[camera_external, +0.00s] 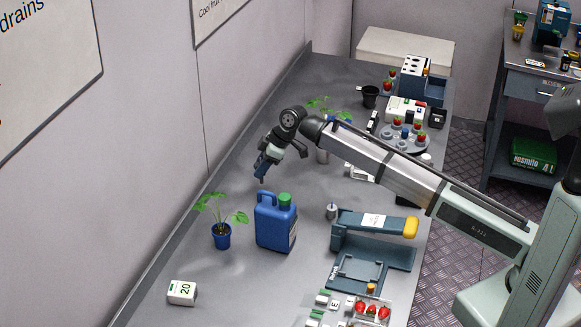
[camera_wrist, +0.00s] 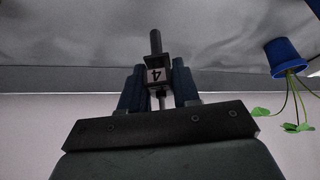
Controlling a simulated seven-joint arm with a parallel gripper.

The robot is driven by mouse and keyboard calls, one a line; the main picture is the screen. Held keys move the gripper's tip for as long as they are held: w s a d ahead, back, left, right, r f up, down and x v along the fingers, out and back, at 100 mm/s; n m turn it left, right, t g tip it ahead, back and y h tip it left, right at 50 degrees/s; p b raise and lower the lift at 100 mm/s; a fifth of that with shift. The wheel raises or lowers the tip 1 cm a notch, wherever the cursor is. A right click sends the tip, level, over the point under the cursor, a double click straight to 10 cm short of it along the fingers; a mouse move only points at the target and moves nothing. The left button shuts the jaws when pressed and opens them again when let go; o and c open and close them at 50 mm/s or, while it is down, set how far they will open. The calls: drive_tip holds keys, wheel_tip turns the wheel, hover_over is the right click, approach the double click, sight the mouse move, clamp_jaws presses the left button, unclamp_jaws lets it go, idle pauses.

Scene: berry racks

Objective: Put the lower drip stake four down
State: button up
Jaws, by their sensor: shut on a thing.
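My gripper (camera_external: 266,166) points down over the bench, behind the blue jug and near the wall side. In the wrist view my gripper (camera_wrist: 158,86) has its two dark fingers shut on drip stake four (camera_wrist: 157,73). The stake bears a pale tag with a 4, and a dark rod end sticks out beyond the fingers. In the external view the stake is too small to make out clearly among the fingers. I cannot tell whether its end touches the bench.
A blue jug (camera_external: 275,226) with a green cap and a blue-potted plant (camera_external: 221,236) stand close by. A grey press with a yellow handle (camera_external: 370,226) stands to the right. Bare bench (camera_external: 225,165) lies left of my gripper.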

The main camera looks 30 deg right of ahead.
drive_tip(key=shift+f, duration=1.6)
drive_tip(key=shift+f, duration=0.15)
drive_tip(key=o, duration=1)
drive_tip(key=v, duration=1.2)
